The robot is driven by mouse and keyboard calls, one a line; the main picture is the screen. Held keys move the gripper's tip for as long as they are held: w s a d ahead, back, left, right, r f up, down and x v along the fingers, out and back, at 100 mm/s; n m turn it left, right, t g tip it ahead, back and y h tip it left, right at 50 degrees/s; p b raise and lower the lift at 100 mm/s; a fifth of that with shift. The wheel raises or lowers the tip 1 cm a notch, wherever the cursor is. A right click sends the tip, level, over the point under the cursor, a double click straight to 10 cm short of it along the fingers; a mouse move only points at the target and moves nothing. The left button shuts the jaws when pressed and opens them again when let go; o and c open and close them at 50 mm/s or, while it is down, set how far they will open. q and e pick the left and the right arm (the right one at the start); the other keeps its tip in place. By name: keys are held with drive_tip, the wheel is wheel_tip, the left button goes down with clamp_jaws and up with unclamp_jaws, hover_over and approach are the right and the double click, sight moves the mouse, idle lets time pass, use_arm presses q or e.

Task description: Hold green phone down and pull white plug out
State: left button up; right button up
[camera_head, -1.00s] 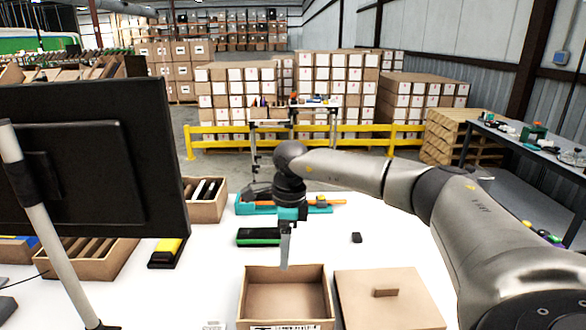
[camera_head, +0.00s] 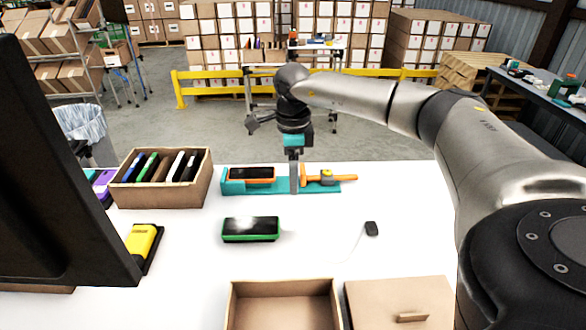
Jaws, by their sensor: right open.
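The green phone (camera_head: 250,229), dark-faced with a green edge, lies flat on the white table left of centre. A small dark block (camera_head: 371,229) lies to its right, with a thin pale cable trailing from it toward the front. I cannot make out a white plug at the phone. My right gripper (camera_head: 294,185) is open and points down in front of the teal tray, behind and to the right of the green phone, apart from it. Its fingers overlap in this view. My left gripper is out of view.
The teal tray (camera_head: 232,187) holds an orange-edged phone (camera_head: 252,174) and an orange tool (camera_head: 345,178). A carton of upright phones (camera_head: 160,196) stands left. An open carton (camera_head: 236,300) and a lid (camera_head: 370,302) lie in front. A dark monitor (camera_head: 60,160) blocks the left.

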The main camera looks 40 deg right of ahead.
drive_tip(key=b, duration=0.9)
hover_over(287, 226)
drive_tip(key=d, duration=0.2)
drive_tip(key=f, duration=1)
drive_tip(key=shift+s+a+f, duration=0.15)
drive_tip(key=shift+s+a, duration=0.05)
drive_tip(key=shift+s, duration=0.1)
wheel_tip(287, 226, down, 3)
drive_tip(key=b, duration=0.3)
drive_tip(key=shift+f, duration=0.35)
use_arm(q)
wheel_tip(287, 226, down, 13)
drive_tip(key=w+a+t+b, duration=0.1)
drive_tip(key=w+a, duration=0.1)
use_arm(e)
drive_tip(key=shift+s+d+f, duration=0.1)
drive_tip(key=shift+d+f, duration=0.1)
drive_tip(key=shift+f, duration=0.25)
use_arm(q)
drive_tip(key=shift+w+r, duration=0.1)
use_arm(e)
drive_tip(key=shift+f, duration=0.1)
clamp_jaws()
